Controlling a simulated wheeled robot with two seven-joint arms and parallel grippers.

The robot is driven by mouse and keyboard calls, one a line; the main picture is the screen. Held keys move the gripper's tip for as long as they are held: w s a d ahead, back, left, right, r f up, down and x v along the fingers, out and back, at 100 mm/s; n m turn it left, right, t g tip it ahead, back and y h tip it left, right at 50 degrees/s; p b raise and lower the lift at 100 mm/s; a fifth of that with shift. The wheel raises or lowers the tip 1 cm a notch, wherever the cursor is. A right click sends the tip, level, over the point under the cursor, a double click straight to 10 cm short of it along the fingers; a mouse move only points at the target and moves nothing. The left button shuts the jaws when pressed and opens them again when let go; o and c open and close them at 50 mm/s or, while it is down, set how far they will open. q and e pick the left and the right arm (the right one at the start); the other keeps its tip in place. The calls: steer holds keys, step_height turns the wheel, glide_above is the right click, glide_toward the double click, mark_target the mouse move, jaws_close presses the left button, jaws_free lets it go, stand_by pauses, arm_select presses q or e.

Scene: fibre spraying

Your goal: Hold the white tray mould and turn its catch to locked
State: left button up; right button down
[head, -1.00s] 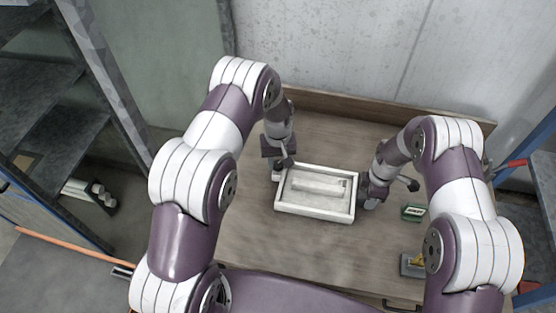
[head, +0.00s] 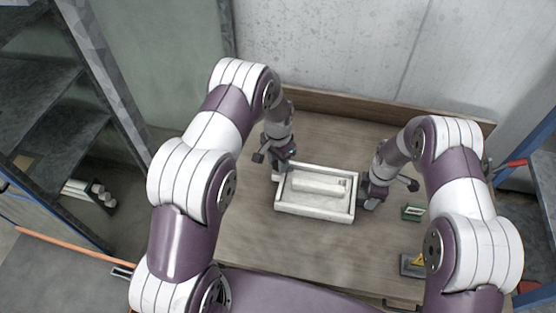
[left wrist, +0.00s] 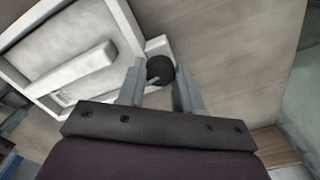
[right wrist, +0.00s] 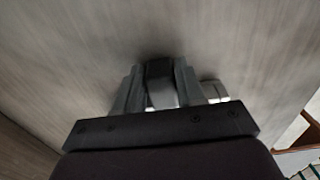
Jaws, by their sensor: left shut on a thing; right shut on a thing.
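The white tray mould (head: 315,213) lies on the wooden table, with a raised white bar inside it. Its rim also shows in the left wrist view (left wrist: 127,28). The catch, a dark round knob (left wrist: 159,67) with a pale pointer, sits beside the tray's edge. My left gripper (head: 277,172) has its fingers on either side of the knob and is shut on it. My right gripper (head: 362,197) is at the tray's right side, shut on a dark grip piece (right wrist: 158,70). How that piece joins the tray is hidden.
A low wooden ledge (head: 330,102) runs along the back. The table in front of the tray is clear.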

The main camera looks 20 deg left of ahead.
arm_select(q)
steer(key=shift+w+m, duration=0.1)
steer(key=shift+m, duration=1)
steer(key=o, duration=1.1)
steer(key=shift+c, duration=0.2)
step_height(320, 180, up, 12)
arm_select(e)
steer(key=c, duration=0.6)
jaws_free()
